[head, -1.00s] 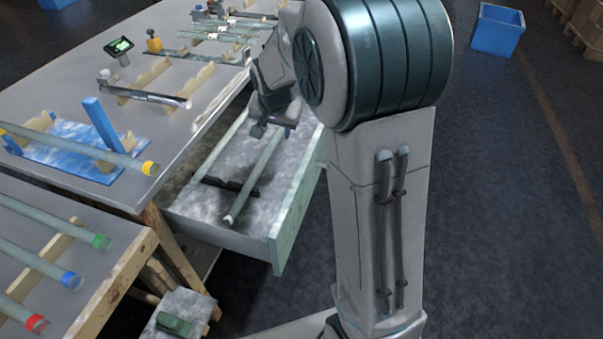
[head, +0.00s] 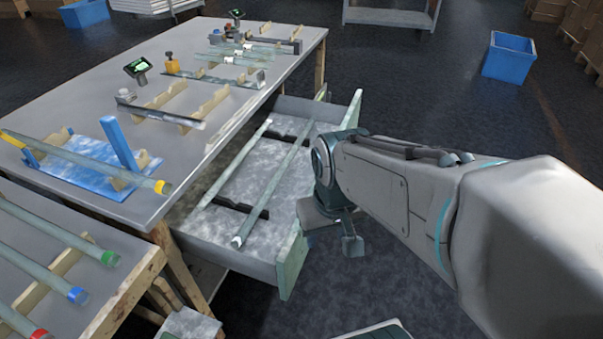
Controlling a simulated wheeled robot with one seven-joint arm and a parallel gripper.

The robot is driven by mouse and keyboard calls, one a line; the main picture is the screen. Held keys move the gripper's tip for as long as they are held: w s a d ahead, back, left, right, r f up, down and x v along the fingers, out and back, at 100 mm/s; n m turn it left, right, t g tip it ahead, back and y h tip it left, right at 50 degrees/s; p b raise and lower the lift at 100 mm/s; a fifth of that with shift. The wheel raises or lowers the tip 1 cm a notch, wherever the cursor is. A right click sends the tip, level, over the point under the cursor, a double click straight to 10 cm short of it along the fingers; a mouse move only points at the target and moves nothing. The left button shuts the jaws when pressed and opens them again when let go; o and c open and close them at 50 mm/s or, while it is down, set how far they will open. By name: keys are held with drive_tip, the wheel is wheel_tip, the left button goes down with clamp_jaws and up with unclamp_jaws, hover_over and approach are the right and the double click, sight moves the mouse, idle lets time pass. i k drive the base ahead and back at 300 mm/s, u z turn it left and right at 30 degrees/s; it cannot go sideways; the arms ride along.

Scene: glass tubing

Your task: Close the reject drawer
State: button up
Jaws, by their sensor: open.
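The reject drawer (head: 291,262) is pulled out from under the right side of the grey workbench (head: 190,185). Its pale green front faces right, and its grey floor is visible. Two glass tubes (head: 272,182) lie in it across dark supports (head: 240,209). My gripper (head: 335,238) is outside the drawer, just right of its front panel, with its jaws apart and nothing seen between them. One jaw overlaps the front panel's edge in the picture; I cannot tell whether it touches.
On the bench are a blue fixture (head: 85,165) holding a yellow-capped tube, wooden V-supports (head: 170,100) and a small display (head: 138,67). A lower table with capped tubes (head: 50,262) stands at left. A blue bin (head: 509,57) is far right. The floor right of the drawer is open.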

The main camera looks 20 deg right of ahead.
sight(274, 251)
drive_tip(key=z, duration=1.2)
drive_tip(key=k, duration=0.7)
drive_tip(key=u, duration=0.6)
